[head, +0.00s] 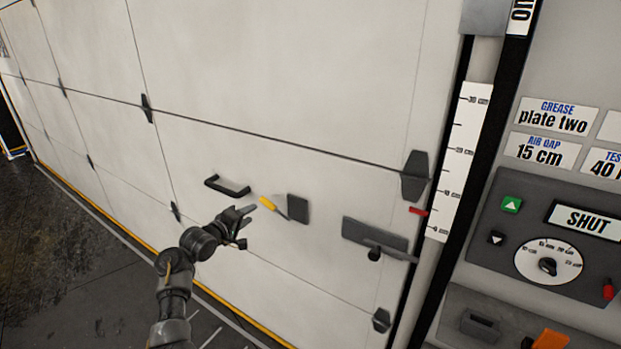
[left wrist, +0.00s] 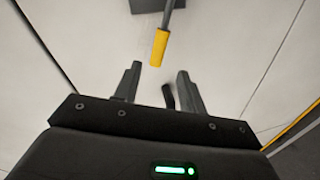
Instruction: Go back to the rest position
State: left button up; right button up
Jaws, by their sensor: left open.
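My left gripper (head: 243,226) is raised in front of a pale sectional door (head: 290,120). It is open, and nothing shows between its fingers. In the left wrist view its two fingers (left wrist: 157,85) stand apart, with the yellow grip of a lever (left wrist: 159,48) just beyond their tips. In the head view the yellow-gripped lever (head: 268,203) slants from a dark plate (head: 298,208) on the door, right of the gripper. A black pull handle (head: 227,187) is on the door above the gripper. My right gripper is not in view.
A dark latch plate with a knob (head: 375,236) is on the door at right. Beside it stand a white scale (head: 460,160) with a red pointer (head: 418,211) and a control panel (head: 520,235) whose display reads SHUT. Dark floor (head: 60,260) lies open at left.

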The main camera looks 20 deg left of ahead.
pick_arm(q)
jog(key=s+d+f+m+g+y, duration=0.1)
jog(key=s+d+f+m+g, duration=0.15)
jog(key=f, duration=0.85)
jog(key=s+d+f+m+g, duration=0.15)
jog(key=s+f+m, duration=0.25)
jog(key=f, duration=0.6)
jog(key=s+d+f+m+g+y, duration=0.1)
jog(key=s+d+f+m, duration=0.2)
jog(key=f, duration=0.8)
jog(key=s+d+f+m+g, duration=0.2)
jog(key=s+f, duration=0.7)
jog(key=s, duration=0.1)
jog(key=s+d+f+m+g, duration=0.1)
jog(key=s+d+f+g, duration=0.1)
jog(key=s+f, duration=0.75)
jog(key=s+d+f+g, duration=0.2)
jog(key=s, duration=0.9)
jog(key=s+d+f+m+g, duration=0.1)
jog(key=s+d+f, duration=0.1)
jog(key=s, duration=1)
jog(key=s+d+f+m+g, duration=0.1)
jog(key=s+f, duration=0.3)
jog(key=s, duration=0.7)
jog(key=shift+s+d+f+g+b, duration=0.15)
jog(key=shift+s+d+g+b, duration=0.25)
jog(key=shift+d+g, duration=0.35)
jog(key=shift+w, duration=0.1)
